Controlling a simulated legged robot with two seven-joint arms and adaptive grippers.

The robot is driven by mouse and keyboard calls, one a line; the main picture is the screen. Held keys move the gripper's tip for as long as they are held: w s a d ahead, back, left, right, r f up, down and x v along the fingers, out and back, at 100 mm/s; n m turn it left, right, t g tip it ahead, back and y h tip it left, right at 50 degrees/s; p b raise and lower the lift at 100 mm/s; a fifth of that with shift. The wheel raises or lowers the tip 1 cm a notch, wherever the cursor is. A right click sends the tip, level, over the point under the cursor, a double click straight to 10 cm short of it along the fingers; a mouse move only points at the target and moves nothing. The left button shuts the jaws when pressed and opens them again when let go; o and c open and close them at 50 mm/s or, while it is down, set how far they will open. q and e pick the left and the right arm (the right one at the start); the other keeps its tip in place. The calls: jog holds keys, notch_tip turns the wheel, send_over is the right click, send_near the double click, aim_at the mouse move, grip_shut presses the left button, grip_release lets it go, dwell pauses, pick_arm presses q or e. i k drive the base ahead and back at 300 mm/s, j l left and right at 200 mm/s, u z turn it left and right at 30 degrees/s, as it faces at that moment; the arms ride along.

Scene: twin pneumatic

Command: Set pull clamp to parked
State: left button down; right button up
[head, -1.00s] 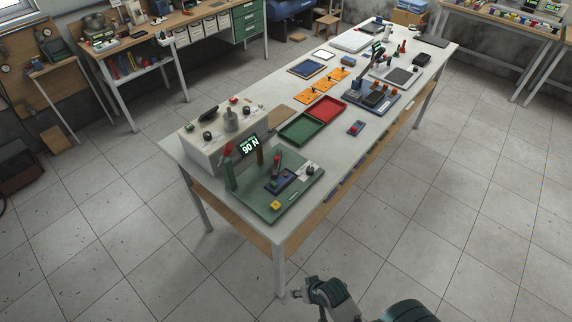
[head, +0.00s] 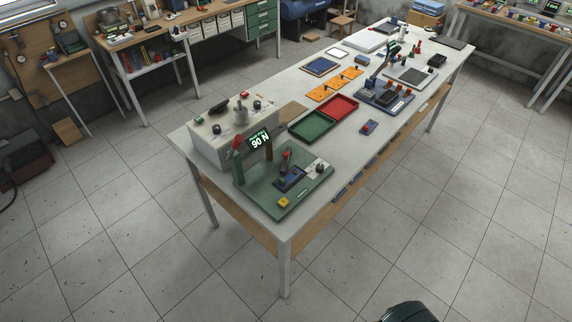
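A green fixture board (head: 262,196) lies on the near end of the long workbench. It carries a small display (head: 259,141) reading 90 N, a red-topped upright part (head: 286,160), a dark blue block (head: 290,179), a round dial (head: 319,167) on a light plate, and a yellow piece (head: 283,202). I cannot tell which of these parts is the pull clamp, or its setting. Neither of my grippers is in view; only a dark rounded part of my own arm shows at the bottom edge.
A light control box (head: 210,145) with knobs stands behind the board. Green (head: 312,126) and red (head: 339,107) trays, an orange strip (head: 335,84) and a second fixture (head: 386,97) lie farther along the workbench (head: 358,147). The tiled floor at the right is clear.

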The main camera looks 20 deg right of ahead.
aim_at(286, 155)
jog(key=l+u, duration=0.45)
jog(key=i+l+u, duration=0.1)
jog(key=l+u, duration=0.3)
jog(key=j, duration=0.1)
